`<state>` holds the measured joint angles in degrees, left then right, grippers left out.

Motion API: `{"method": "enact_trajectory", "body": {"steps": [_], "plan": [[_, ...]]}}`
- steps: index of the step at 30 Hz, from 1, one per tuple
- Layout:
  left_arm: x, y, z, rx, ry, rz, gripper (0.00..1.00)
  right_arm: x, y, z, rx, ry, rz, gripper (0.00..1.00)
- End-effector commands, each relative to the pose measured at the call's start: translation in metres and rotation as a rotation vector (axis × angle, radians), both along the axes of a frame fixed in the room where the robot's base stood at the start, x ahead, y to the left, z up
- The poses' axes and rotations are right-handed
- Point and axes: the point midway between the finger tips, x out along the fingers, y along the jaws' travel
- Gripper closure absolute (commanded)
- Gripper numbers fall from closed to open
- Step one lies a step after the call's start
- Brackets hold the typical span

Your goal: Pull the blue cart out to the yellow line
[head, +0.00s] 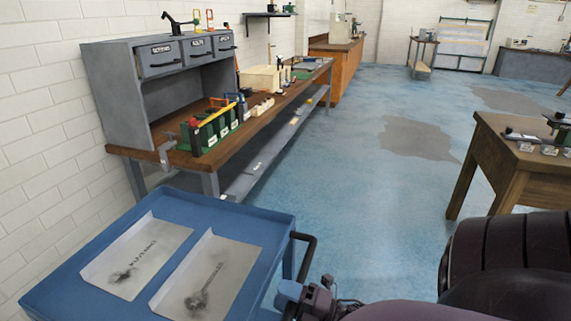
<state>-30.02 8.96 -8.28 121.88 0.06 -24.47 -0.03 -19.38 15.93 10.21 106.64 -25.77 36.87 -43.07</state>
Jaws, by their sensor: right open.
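The blue cart (268,217) stands at the lower left, with two grey metal sheets lying on its top tray. Its black handle (312,248) sticks out from the right side of the cart. My right gripper (299,293) is open, close to the lower part of the handle. I cannot tell whether it touches the handle or has it between its fingers. My left gripper is not in view. No yellow line shows in this view.
A long workbench (180,160) with a grey drawer cabinet (112,85), tools and green bins runs along the left wall behind the cart. A wooden table (500,160) stands at the right. The blue floor (350,190) between them is open.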

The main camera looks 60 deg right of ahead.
Motion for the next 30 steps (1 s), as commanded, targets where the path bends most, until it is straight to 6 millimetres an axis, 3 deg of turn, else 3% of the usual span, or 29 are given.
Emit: {"method": "enact_trajectory", "body": {"steps": [5,18,24,30], "plan": [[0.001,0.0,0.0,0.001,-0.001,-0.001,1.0,-0.013,-0.004,-0.004,-0.001,0.004,-0.002,0.52],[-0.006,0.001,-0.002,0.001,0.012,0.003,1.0,-0.084,-0.024,-0.018,0.0,0.004,-0.002,0.52],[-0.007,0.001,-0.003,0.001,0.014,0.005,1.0,-0.099,-0.029,-0.021,0.0,0.001,-0.002,0.52],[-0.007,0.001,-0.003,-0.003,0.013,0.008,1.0,-0.102,-0.029,-0.021,0.0,0.0,-0.001,0.52]]}}
